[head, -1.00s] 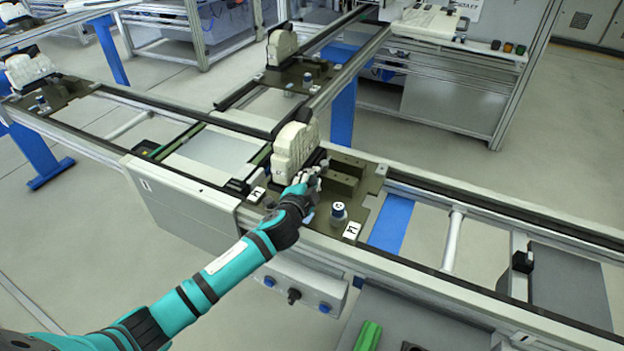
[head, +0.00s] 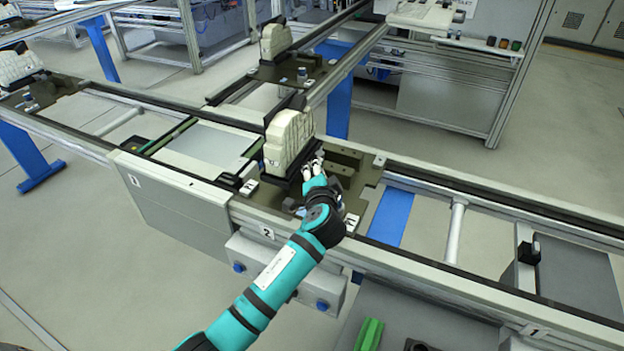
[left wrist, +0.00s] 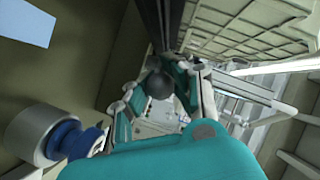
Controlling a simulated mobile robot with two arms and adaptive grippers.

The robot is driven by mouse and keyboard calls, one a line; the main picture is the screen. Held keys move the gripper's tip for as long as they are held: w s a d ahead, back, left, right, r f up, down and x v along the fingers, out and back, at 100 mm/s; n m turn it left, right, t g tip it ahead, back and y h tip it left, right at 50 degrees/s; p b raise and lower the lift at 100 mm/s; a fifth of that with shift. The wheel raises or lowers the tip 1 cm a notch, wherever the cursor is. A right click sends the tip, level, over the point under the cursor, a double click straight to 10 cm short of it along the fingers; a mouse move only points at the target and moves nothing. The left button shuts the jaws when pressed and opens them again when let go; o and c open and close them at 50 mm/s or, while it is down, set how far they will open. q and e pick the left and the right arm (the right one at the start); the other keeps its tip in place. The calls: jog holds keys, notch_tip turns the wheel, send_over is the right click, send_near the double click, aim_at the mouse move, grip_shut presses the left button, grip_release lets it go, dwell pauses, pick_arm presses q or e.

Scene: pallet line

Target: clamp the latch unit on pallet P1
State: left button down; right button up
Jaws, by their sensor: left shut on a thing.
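The latch unit (head: 288,140) is a pale, ribbed block standing upright in a dark holder on the brown pallet (head: 368,180) at the middle of the line. My left gripper (head: 314,168) is just right of the block's front side. In the left wrist view its fingers (left wrist: 160,92) are closed around a dark ball knob (left wrist: 160,84) below a dark bar. The ribbed face of the latch unit (left wrist: 255,28) is close by at upper right. The hand hides the knob in the head view. I cannot tell how far the clamp is closed.
A round post with a blue part (left wrist: 62,138) stands beside the hand in the left wrist view. A second pallet with a similar block (head: 275,42) is behind, and another (head: 20,68) is at far left. Rails (head: 500,195) run right. A green part (head: 369,334) lies at bottom.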

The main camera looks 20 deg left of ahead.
pick_arm(q)
jog(key=shift+d+f+n+y, duration=0.2)
jog(key=shift+d+n+y, duration=0.1)
jog(key=shift+s, duration=0.1)
jog(key=c, duration=1.1)
grip_release()
jog(key=shift+s+r, duration=0.15)
jog(key=shift+r, duration=0.05)
jog(key=shift+r, duration=0.1)
jog(key=shift+r, duration=0.35)
notch_tip(320, 180, up, 9)
jog(key=shift+r, duration=0.1)
